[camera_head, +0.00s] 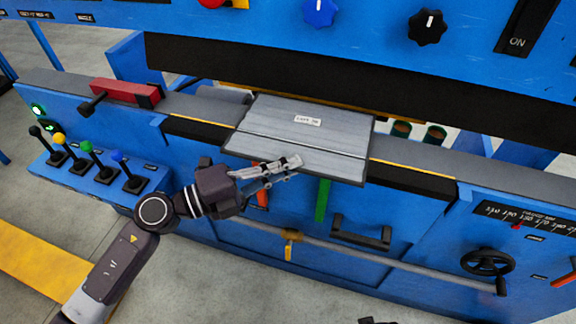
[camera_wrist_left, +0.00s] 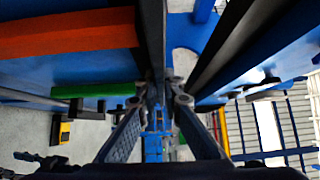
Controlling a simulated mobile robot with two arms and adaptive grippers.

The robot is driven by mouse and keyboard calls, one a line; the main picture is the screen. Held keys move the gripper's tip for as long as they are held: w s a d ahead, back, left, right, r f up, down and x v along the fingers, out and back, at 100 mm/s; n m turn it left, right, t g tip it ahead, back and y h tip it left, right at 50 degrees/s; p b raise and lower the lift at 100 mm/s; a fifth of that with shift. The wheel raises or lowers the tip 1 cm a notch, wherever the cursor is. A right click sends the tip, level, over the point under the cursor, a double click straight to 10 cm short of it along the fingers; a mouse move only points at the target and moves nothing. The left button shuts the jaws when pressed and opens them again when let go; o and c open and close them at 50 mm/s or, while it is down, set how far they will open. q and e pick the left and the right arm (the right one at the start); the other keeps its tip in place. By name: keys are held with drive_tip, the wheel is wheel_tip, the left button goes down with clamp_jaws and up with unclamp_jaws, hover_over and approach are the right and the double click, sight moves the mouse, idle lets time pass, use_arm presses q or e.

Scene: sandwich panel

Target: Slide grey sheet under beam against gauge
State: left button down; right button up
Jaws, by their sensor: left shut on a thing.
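The grey sheet (camera_head: 325,115) lies flat on the blue machine's bed, with a small white label on it and a dark line across it. Its rear edge is close to the dark beam (camera_head: 300,77); I cannot tell whether it is under it. Its front part overhangs the bed's front edge. My left gripper (camera_head: 294,163) is shut on the sheet's front edge, left of its middle. In the left wrist view the fingers (camera_wrist_left: 158,95) close on a dark thin edge. Which part is the gauge is unclear. My right gripper cannot be made out.
A red block (camera_head: 125,92) with a black handle sits on the bed at left. Several coloured levers (camera_head: 90,165) stand at lower left. A black handle (camera_head: 361,233), a rail (camera_head: 400,264) and a handwheel (camera_head: 487,262) are on the front. Green cups (camera_head: 434,134) stand behind.

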use_arm(q)
drive_tip(key=shift+w+d, duration=0.1)
drive_tip(key=shift+w, duration=0.15)
drive_tip(key=c, duration=2)
unclamp_jaws()
